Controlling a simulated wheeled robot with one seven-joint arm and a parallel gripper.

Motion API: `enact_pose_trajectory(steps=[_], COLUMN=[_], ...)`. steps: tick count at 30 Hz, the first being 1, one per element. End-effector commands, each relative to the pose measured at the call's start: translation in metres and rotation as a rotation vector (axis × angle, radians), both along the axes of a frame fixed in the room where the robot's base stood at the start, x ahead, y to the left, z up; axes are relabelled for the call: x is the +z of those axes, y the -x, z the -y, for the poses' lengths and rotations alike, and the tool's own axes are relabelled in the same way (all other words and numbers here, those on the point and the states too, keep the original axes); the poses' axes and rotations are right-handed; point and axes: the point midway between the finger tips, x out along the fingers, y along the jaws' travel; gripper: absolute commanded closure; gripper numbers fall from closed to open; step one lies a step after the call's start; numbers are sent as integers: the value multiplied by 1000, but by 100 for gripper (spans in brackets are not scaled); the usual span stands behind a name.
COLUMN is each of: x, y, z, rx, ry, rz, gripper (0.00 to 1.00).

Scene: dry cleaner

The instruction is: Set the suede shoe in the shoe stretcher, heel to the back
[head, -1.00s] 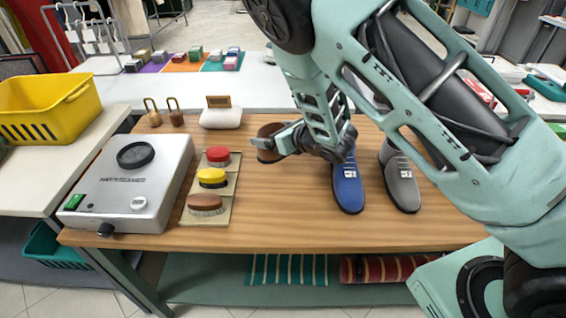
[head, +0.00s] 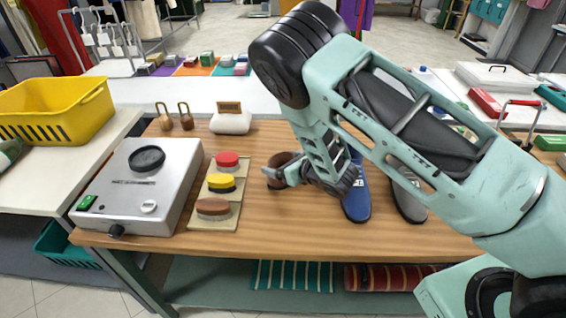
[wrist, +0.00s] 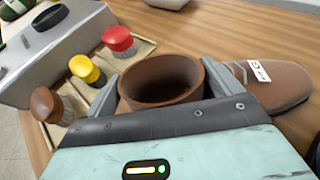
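The brown suede shoe (wrist: 285,88) fills the middle and right of the wrist view, its open collar between the fingers of my gripper (wrist: 165,88). Its toe points right and carries a white tag (wrist: 258,70). The fingers press on both sides of the collar, so my gripper is shut on the shoe. In the head view my gripper (head: 285,176) is over the table's middle, with only the brown collar (head: 281,161) showing; my arm hides the rest. I cannot make out a shoe stretcher in either view.
A blue shoe (head: 356,203) and a grey shoe (head: 411,207) are on the wooden table (head: 290,232) right of my gripper. Left are brushes on a mat (head: 226,224) and a silver hat steamer (head: 120,190). A white pad (head: 231,123) stands at the back. The table's front middle is clear.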

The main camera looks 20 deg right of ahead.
Motion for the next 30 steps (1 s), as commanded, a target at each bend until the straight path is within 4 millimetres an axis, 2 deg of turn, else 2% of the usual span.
enact_pose_trajectory(steps=[11, 14, 24, 30], x=[3, 6, 32, 43], y=[2, 14, 71, 93], z=[1, 7, 37, 48], rx=[0, 0, -3, -1], ry=[0, 1, 0, 0], rz=[-2, -3, -2, -2], gripper=[0, 0, 0, 0])
